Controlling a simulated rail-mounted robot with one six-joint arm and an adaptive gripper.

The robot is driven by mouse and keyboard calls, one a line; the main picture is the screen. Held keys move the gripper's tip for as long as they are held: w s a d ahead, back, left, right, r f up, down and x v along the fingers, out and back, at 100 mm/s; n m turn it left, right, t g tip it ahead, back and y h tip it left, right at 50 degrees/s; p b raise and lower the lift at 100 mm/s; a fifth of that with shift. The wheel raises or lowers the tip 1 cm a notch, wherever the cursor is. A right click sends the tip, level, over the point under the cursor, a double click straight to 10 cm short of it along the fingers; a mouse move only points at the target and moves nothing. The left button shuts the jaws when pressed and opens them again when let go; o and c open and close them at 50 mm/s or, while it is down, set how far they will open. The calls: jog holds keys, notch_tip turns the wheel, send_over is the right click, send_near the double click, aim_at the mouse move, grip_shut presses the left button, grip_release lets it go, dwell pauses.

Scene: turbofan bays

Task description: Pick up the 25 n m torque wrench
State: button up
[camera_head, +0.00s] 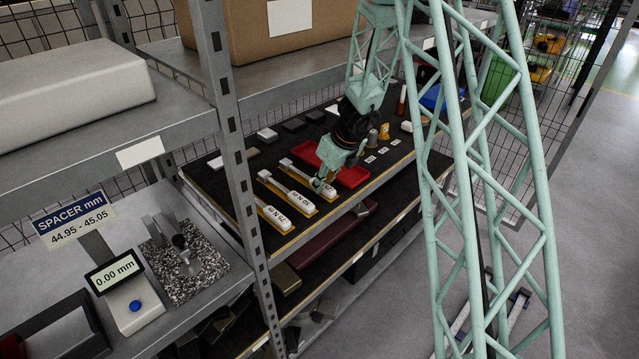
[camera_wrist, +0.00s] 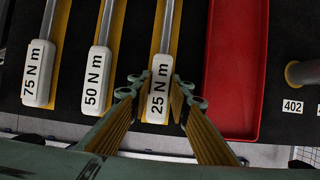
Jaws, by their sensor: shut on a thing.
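The 25 N m torque wrench (camera_wrist: 160,85) lies on a yellow strip on the black shelf mat, its white labelled handle toward the shelf's front edge. My gripper (camera_wrist: 158,92) is shut on that handle, one finger on each side. In the head view my gripper (camera_head: 324,183) reaches down to the handle of the wrench nearest the red tray. The 50 N m wrench (camera_wrist: 97,80) and the 75 N m wrench (camera_wrist: 38,72) lie parallel to its left. I cannot tell whether the held wrench is clear of the mat.
A red tray (camera_wrist: 230,75) lies close to the right of the held wrench. A shelf post (camera_head: 232,150) and an upper shelf (camera_head: 290,65) stand near my arm.

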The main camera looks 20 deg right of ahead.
jog(key=shift+r, duration=0.2)
jog(key=shift+r+p, duration=1)
jog(key=shift+r, duration=0.95)
jog(key=shift+s+a+f+b, duration=0.1)
jog(key=shift+s+b, duration=0.4)
jog(key=shift+s, duration=0.4)
jog(key=s+a+r+b, duration=0.1)
jog(key=s+b, duration=0.4)
jog(key=s, duration=0.9)
jog(key=shift+a+r, duration=0.2)
jog(key=shift+a, duration=0.05)
